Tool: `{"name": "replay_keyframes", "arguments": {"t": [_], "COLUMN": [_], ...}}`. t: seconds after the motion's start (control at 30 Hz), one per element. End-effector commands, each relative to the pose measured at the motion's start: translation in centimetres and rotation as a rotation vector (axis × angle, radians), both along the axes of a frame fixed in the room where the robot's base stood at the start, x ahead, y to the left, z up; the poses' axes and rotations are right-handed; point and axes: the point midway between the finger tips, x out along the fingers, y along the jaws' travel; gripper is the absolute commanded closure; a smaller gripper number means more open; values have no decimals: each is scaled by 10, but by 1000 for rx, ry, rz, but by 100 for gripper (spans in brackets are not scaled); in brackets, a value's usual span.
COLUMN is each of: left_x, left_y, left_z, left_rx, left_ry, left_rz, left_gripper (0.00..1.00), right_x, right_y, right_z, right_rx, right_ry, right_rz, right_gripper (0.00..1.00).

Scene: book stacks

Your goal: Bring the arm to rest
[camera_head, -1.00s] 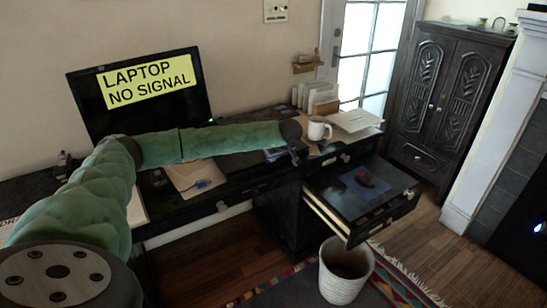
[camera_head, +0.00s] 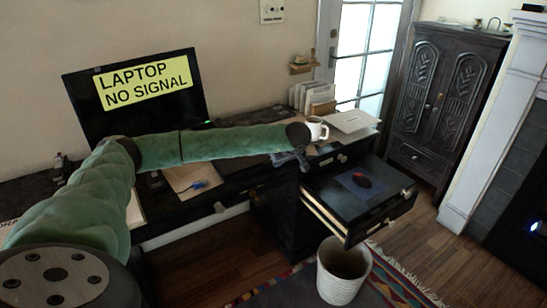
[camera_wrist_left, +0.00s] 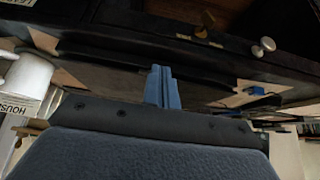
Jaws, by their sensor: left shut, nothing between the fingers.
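My left arm, in green padding, reaches in from the left over the desk in the head view. My left gripper (camera_head: 290,158) hangs at its end above the right part of the desk, just left of the open drawer. In the left wrist view the blue-grey fingers (camera_wrist_left: 163,87) are together with nothing between them. The white mug (camera_head: 317,128) is close behind the arm's end and partly hidden by it; it also shows at the left of the wrist view (camera_wrist_left: 27,82). My right gripper is not in view.
A white wastebasket (camera_head: 340,280) stands on the floor below.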

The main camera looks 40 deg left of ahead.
Motion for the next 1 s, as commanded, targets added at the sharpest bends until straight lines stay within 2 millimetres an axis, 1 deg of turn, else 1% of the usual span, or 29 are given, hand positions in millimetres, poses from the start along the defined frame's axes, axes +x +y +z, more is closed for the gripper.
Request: {"name": "replay_keyframes", "arguments": {"t": [0.03,0.1,0.23,0.4,0.67,0.77,0.87,0.97,1.0], "left_x": [-3,-6,-11,-13,-13,-6,6,18,23], "left_y": [-8,-15,-25,-28,-28,-34,-44,-61,-70], "left_z": [-4,-6,-9,-10,-10,-11,-12,-15,-16], "left_rx": [0,0,0,0,-8,-50,-119,-224,-277], "left_ry": [1,0,0,0,-19,-76,-150,-220,-247], "left_rz": [-3,-1,-1,1,34,60,68,72,75], "left_gripper": [100,100,100,100,100,100,100,100,100], "right_x": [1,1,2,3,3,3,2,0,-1], "right_y": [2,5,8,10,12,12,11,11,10], "right_z": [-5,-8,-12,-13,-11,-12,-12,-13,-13], "right_rx": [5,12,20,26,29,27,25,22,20], "right_ry": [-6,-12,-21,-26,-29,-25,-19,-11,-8], "right_rz": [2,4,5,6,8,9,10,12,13], "right_gripper": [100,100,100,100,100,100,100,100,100]}}
